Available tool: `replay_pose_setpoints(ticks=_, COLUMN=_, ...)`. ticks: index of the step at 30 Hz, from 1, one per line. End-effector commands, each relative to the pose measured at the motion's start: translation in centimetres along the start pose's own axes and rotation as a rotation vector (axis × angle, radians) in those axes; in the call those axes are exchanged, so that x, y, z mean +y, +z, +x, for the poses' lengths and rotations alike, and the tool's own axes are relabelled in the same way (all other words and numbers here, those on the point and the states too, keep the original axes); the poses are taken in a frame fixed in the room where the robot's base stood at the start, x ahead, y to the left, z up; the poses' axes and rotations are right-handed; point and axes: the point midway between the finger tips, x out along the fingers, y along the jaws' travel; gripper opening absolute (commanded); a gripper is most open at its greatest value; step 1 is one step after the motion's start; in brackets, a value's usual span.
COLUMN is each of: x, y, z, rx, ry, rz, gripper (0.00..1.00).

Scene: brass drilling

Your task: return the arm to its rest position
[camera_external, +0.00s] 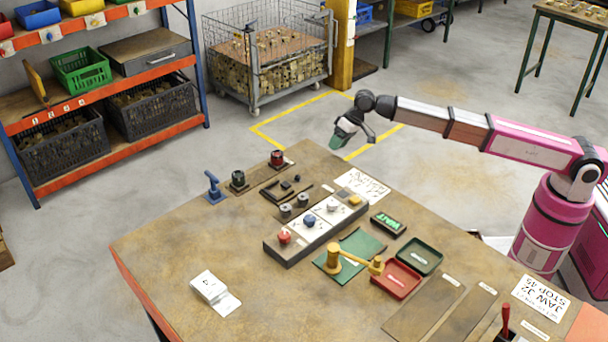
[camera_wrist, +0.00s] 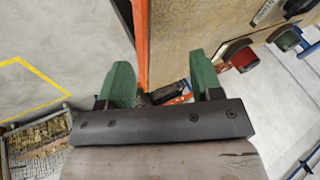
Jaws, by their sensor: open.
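My pink and grey arm reaches in from the right in the external view. My gripper (camera_external: 347,136) hangs in the air over the far edge of the workbench (camera_external: 170,250), clear of the things on it. In the wrist view my gripper (camera_wrist: 162,82) shows two green fingers standing apart, with nothing held between them. The bench's orange edge (camera_wrist: 141,45) shows beyond the fingers.
The bench holds a switch panel (camera_external: 318,230), a yellow mallet-like tool (camera_external: 334,258), a red tray (camera_external: 396,281), a dark green tray (camera_external: 419,257) and a white block (camera_external: 209,286). A wire cage (camera_external: 265,60) and shelving stand behind. The floor within the yellow lines looks clear.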

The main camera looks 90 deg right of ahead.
Motion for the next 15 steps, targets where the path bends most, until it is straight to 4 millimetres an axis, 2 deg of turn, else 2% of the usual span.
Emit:
replay_pose_setpoints(ticks=1, x=3.3, y=1.1, z=0.2, rx=0.021, ry=0.020, rz=0.015, gripper=0.60)
replay_pose_setpoints(ticks=3, x=6.7, y=1.7, z=0.7, rx=0.049, ry=0.046, rz=0.025, gripper=0.60)
replay_pose_setpoints(ticks=9, x=14.4, y=4.7, z=2.1, rx=0.096, ry=0.114, rz=0.031, gripper=0.60)
replay_pose_setpoints(ticks=12, x=16.4, y=7.2, z=3.4, rx=0.087, ry=0.141, rz=0.007, gripper=0.60)
replay_pose_setpoints(ticks=15, x=17.3, y=10.3, z=5.0, rx=0.054, ry=0.165, rz=-0.034, gripper=0.60)
